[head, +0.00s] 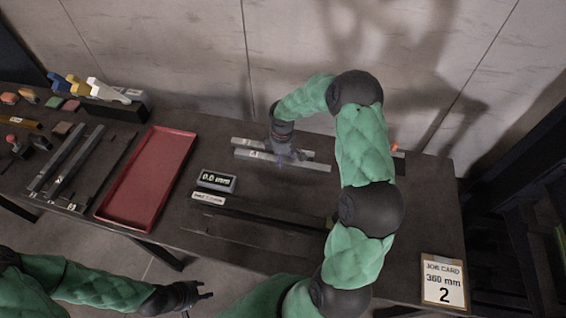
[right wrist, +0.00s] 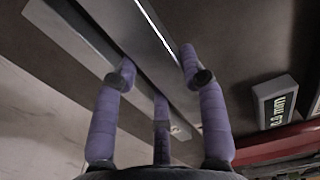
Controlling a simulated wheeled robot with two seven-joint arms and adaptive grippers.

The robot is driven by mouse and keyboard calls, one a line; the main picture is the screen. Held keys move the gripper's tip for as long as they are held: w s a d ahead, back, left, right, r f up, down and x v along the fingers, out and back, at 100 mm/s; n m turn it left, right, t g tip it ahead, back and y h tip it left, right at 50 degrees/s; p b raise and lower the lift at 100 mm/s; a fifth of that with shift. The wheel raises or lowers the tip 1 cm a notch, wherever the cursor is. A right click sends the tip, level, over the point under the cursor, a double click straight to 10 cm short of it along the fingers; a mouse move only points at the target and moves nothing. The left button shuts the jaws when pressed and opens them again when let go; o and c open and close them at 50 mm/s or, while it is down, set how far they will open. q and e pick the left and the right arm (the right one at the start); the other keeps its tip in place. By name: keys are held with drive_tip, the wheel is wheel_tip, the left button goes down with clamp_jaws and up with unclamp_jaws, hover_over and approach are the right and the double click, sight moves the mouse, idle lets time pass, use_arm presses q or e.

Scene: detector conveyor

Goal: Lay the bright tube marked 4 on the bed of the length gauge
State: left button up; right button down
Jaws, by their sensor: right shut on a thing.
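Two pale bright tubes lie side by side behind the gauge in the head view: the front tube (head: 312,165) and the rear tube (head: 297,152). Each has a small label near its left end, too small to read surely. My right gripper (head: 287,153) is over them, shut on the front tube. In the right wrist view, its purple fingers (right wrist: 158,70) straddle a long tube (right wrist: 158,75). The length gauge has a display (head: 216,181) reading 0.0 mm and a dark bed (head: 265,217) in front, partly hidden by my right arm. My left gripper (head: 204,289) is low in front; its opening is unclear.
A red tray (head: 150,175) lies left of the gauge, with a dark rack of bars (head: 65,165) beyond it. A job card (head: 443,281) reading 360 mm and 2 stands at the front right. Coloured blocks (head: 75,88) sit at the back left.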

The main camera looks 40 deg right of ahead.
drive_tip(key=shift+w+d+f+b, duration=0.15)
drive_tip(key=shift+d+f+b, duration=0.05)
drive_tip(key=shift+f, duration=0.75)
drive_tip(key=shift+w+d+f+b, duration=0.15)
drive_tip(key=shift+f+b, duration=0.05)
drive_tip(key=shift+f, duration=0.75)
drive_tip(key=shift+f, duration=0.15)
drive_tip(key=c, duration=0.7)
unclamp_jaws()
drive_tip(key=shift+s, duration=0.1)
